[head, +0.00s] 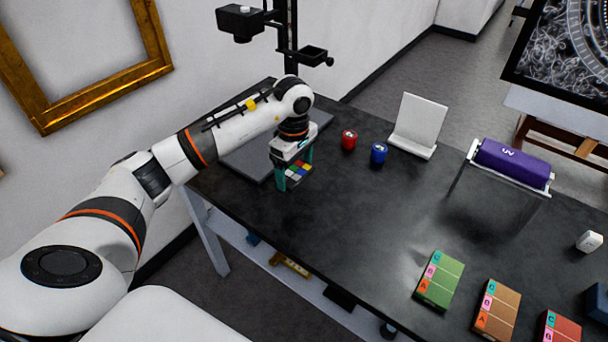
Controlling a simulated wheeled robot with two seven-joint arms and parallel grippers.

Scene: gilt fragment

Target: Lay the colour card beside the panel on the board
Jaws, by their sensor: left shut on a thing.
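My left gripper (295,170) has teal fingers and is shut on the colour card (299,171), a small card with bright coloured squares. The gripper points down, with the card between its fingers, at the right side of the grey board (246,164). I cannot tell whether the card touches the surface below. The board lies flat on the dark table, and my left arm covers much of it. I cannot make out the panel on it. My right gripper is not in view.
A camera stand (284,40) rises behind the board. Lettered boxes (439,280) line the front right. The table's middle (365,215) is clear.

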